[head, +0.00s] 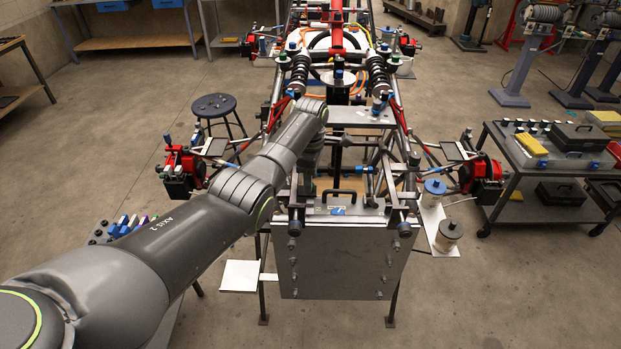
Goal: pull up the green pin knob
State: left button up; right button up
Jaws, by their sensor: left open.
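My left arm comes in from the left and reaches over the front of the tube chassis (397,97). My left gripper (312,152) points down beside the frame tubes, left of a flat grey plate (352,117). It is open, but my wrist hides most of it and its fingertips are hard to make out. I cannot pick out a green pin knob for certain; it may be hidden by my arm or too small. Small greenish caps (292,46) show near the far suspension, well beyond the gripper. My right gripper is not in view.
A grey front panel (340,262) with a black handle hangs at the chassis's near end. Red hub assemblies (183,168) stick out on both sides. A stool (214,106) stands at left. A tool cart (545,165) stands at right.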

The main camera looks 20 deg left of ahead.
pick_arm(q)
jog(key=shift+f, duration=0.9)
